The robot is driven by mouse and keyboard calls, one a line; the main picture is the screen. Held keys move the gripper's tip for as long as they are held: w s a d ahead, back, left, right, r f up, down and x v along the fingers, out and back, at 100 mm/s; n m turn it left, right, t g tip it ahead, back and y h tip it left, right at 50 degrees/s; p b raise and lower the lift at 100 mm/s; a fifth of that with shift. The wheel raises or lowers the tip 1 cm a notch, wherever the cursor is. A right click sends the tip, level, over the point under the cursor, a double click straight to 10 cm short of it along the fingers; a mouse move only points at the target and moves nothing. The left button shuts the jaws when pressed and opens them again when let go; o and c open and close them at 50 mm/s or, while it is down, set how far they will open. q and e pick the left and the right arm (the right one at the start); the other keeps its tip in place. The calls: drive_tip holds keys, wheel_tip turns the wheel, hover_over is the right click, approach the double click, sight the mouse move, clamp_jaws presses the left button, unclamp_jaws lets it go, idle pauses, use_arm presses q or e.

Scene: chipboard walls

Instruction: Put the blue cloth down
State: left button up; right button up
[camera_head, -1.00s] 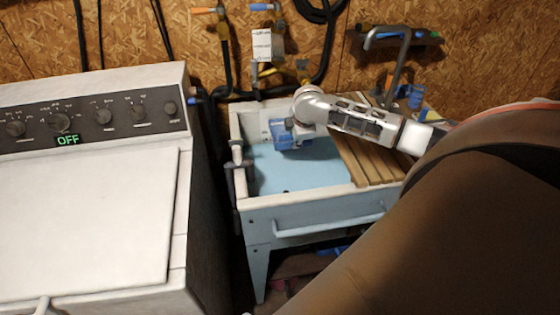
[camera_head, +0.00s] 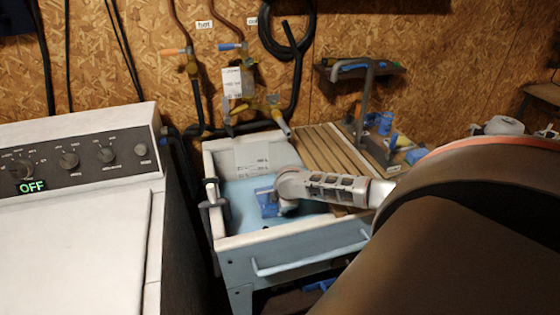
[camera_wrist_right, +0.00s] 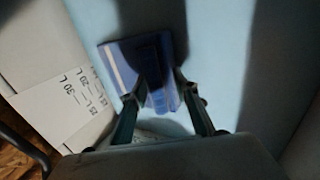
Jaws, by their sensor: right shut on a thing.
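The blue cloth (camera_head: 267,203) is inside the light blue sink basin (camera_head: 238,200), low over or against its floor; I cannot tell if it touches. My right gripper (camera_head: 277,198), whose arm comes in from the right, is shut on the cloth. In the right wrist view the cloth (camera_wrist_right: 122,58) shows as a folded blue piece with a pale stripe, between the two fingertips (camera_wrist_right: 162,90) and out past them. A shadow lies on the basin floor beside it. My left gripper is not in view.
A washing machine (camera_head: 75,235) reading OFF stands left of the sink. A slatted wooden board (camera_head: 325,150) covers the sink's right side. A label with litre marks (camera_wrist_right: 65,110) is on the basin wall. Taps and hoses (camera_head: 250,90) hang on the chipboard wall behind.

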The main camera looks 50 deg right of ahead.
drive_tip(key=shift+f+b, duration=0.45)
drive_tip(key=shift+f, duration=1.8)
drive_tip(key=o, duration=1)
drive_tip(key=shift+f, duration=0.15)
drive_tip(key=o, duration=0.3)
